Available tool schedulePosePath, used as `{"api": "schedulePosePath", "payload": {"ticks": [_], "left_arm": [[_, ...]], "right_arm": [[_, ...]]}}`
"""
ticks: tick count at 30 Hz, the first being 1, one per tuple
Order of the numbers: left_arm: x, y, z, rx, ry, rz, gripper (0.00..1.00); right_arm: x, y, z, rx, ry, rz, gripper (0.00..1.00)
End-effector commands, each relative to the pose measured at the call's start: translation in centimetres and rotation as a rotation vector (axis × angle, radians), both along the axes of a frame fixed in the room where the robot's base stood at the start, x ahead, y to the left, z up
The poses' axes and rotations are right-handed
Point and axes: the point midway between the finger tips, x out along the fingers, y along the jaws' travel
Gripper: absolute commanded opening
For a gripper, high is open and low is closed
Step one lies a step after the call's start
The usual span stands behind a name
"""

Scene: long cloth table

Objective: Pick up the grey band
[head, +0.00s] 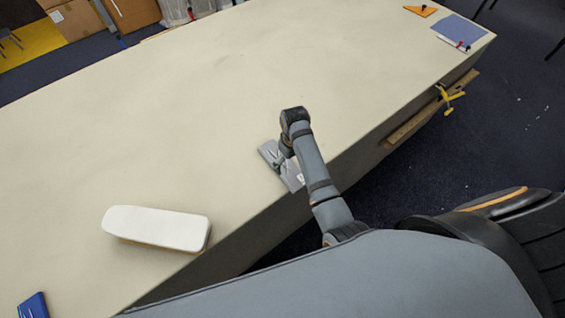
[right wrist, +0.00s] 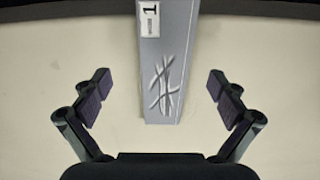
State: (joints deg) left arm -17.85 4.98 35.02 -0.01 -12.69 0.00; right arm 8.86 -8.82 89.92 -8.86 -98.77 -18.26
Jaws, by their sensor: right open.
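The grey band (head: 270,152) lies flat on the table near its front edge in the head view, partly hidden under my right arm. In the right wrist view the grey band (right wrist: 165,70) runs from the top edge down to the middle, with a white label marked 1 and several crossed light marks. My right gripper (right wrist: 160,85) is open, with one finger on each side of the band's near end and clear space between. In the head view the right gripper (head: 286,150) is largely hidden by my arm. My left gripper is not in view.
A white-topped block (head: 155,226) lies on the cloth table (head: 180,120) at the left, with a blue object (head: 34,306) at the lower left. A blue sheet (head: 460,29) and an orange piece (head: 420,10) lie at the far right. The table's middle is clear.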

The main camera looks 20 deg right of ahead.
Motion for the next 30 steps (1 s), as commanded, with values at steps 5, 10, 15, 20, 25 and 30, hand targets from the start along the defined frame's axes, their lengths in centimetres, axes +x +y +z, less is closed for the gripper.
{"api": "schedulePosePath", "payload": {"ticks": [5, 10, 15, 20, 25, 30], "left_arm": [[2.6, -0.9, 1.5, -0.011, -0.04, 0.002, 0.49], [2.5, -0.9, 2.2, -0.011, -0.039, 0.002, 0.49], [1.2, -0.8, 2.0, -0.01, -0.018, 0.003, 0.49], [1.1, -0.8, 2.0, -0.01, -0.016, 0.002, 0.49], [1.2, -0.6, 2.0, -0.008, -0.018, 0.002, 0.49], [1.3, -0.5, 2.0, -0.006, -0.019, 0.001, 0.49]], "right_arm": [[-0.3, 0.3, -1.4, 0.001, 0.007, 0.0, 0.97], [-0.3, 0.5, -4.3, 0.001, 0.003, 0.001, 0.97], [-0.3, 0.5, -5.2, 0.001, -0.001, -0.001, 0.97], [-0.3, 0.5, -5.2, 0.001, -0.001, -0.001, 0.93], [-0.3, 0.5, -5.2, 0.001, 0.0, -0.001, 0.7], [-0.3, 0.5, -5.2, 0.001, 0.0, -0.001, 0.47]]}}
